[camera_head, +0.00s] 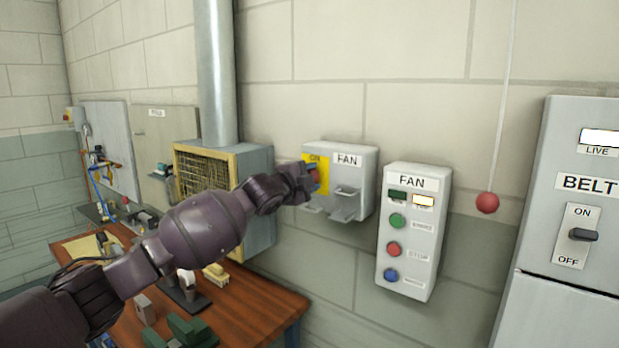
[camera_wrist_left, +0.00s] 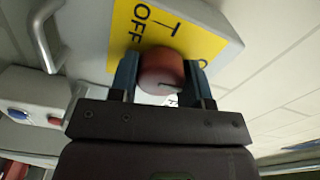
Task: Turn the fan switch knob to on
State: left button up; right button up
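The fan switch box (camera_head: 363,185) is a grey box on the wall with a FAN label. A yellow plate (camera_head: 311,160) on its left part carries the switch; it also shows in the left wrist view (camera_wrist_left: 125,28), with OFF readable and another label mostly hidden. The round red knob (camera_wrist_left: 160,70) sits on this plate, with a dark line on it pointing right in that view. My left gripper (camera_wrist_left: 161,82) has one finger on each side of the knob, seemingly touching it. In the head view my left gripper (camera_head: 312,180) partly covers the knob. My right gripper is not in view.
Metal brackets (camera_head: 345,203) stick out of the switch box close to my gripper. A second FAN box (camera_head: 412,235) with coloured buttons hangs at its right. A BELT cabinet (camera_head: 545,230), a hanging red ball (camera_head: 487,203), a caged fan unit (camera_head: 258,165) and a cluttered wooden bench (camera_head: 250,305) surround it.

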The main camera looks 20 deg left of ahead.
pick_arm(q)
jog(key=o, duration=0.5)
jog(key=shift+c, duration=0.2)
jog(key=shift+s, duration=0.1)
jog(key=b+v, duration=0.2)
jog(key=v, duration=0.8)
jog(key=shift+s, duration=0.35)
jog(key=shift+a, duration=0.1)
